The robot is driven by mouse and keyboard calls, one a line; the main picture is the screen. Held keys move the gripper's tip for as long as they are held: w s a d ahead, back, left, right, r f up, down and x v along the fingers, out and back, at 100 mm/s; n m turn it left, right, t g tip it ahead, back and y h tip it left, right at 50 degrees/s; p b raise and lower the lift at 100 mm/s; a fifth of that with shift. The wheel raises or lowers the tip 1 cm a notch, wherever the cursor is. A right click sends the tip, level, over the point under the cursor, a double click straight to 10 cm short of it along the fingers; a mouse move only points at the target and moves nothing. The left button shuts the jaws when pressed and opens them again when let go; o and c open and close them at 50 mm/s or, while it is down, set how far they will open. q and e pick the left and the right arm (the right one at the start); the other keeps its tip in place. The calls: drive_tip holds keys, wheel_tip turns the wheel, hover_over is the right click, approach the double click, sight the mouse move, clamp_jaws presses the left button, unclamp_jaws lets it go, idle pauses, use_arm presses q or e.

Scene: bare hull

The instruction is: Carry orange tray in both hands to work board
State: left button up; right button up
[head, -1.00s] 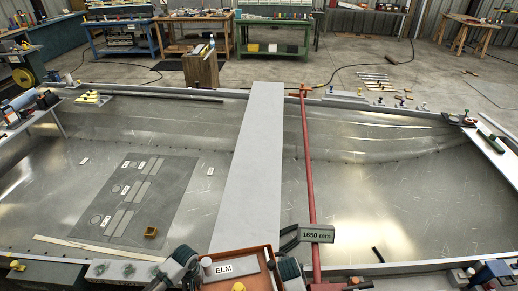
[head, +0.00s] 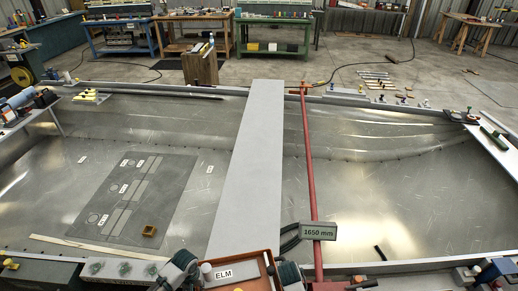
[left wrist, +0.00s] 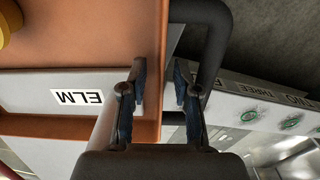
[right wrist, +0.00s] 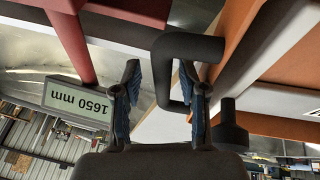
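The orange tray (head: 238,264) is at the bottom of the head view, its lower part cut off. It holds a grey plate marked ELM (head: 222,275). In the left wrist view, my left gripper (left wrist: 158,92) is open at the tray's edge. A dark handle (left wrist: 212,45) passes beside its right finger. In the right wrist view, my right gripper (right wrist: 162,92) is open, with a dark bent handle (right wrist: 187,45) reaching between its fingers. I cannot tell whether the fingers touch it. A pale grey board (head: 248,165) spans the hull ahead of the tray.
A red bar (head: 309,160) crosses the hull right of the board. A 1650 mm sign (head: 319,232) stands close to my right gripper. The right hull floor is mostly clear.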

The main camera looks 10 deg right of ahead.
drive_tip(key=shift+a+r, duration=0.1)
drive_tip(key=shift+r, duration=0.2)
use_arm(q)
wheel_tip(320, 180, up, 12)
drive_tip(key=shift+w, duration=0.25)
use_arm(e)
drive_tip(key=v, duration=1.1)
use_arm(q)
drive_tip(key=shift+f, duration=0.15)
use_arm(e)
drive_tip(key=shift+s, duration=0.1)
